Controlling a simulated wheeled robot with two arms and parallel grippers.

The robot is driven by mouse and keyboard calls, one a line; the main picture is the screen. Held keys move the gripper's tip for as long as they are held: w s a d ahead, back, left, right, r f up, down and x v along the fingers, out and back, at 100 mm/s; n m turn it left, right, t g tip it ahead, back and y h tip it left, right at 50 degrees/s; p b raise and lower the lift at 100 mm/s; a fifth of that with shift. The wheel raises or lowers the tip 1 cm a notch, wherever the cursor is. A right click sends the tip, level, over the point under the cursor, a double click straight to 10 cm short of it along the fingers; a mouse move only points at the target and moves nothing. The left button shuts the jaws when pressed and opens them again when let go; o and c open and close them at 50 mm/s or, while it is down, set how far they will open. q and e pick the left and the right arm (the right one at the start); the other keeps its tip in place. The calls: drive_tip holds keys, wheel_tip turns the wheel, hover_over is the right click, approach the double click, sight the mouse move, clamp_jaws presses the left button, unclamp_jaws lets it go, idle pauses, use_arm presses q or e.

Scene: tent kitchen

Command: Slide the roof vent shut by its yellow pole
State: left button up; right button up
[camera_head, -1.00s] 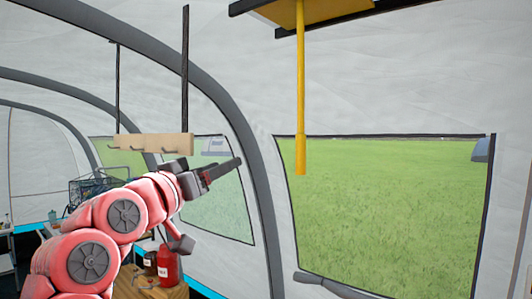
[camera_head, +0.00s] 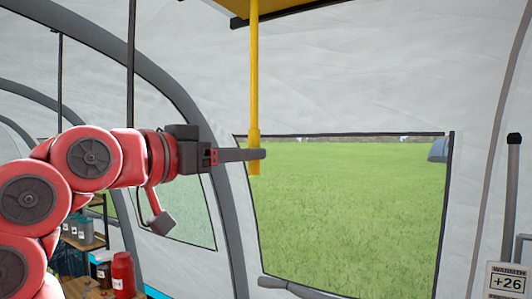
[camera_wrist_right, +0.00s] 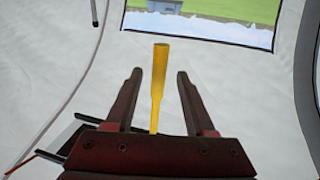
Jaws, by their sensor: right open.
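The yellow pole (camera_head: 254,70) hangs straight down from the roof vent (camera_head: 290,7), whose yellow panel and dark edge show at the top of the head view. My right gripper (camera_head: 262,154) is level, its fingers at the pole's thicker lower end. One finger crosses in front of the pole there. In the right wrist view the pole (camera_wrist_right: 159,85) stands between the two spread fingers of the gripper (camera_wrist_right: 159,75), with a gap on each side. The gripper is open and not closed on the pole. My left gripper is out of view.
A window (camera_head: 345,210) with grass outside is behind the pole. A grey tent arch (camera_head: 165,70) curves behind my arm. A red bottle (camera_head: 123,275) and shelf are lower left. The space around the pole looks clear.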

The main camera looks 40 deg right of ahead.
drive_tip(key=w+d+p, duration=0.1)
drive_tip(key=d+p, duration=0.2)
drive_tip(key=d, duration=0.3)
drive_tip(key=shift+d+r, duration=0.15)
drive_tip(key=shift+d, duration=0.1)
drive_tip(key=shift+c, duration=0.2)
clamp_jaws()
idle(1.0)
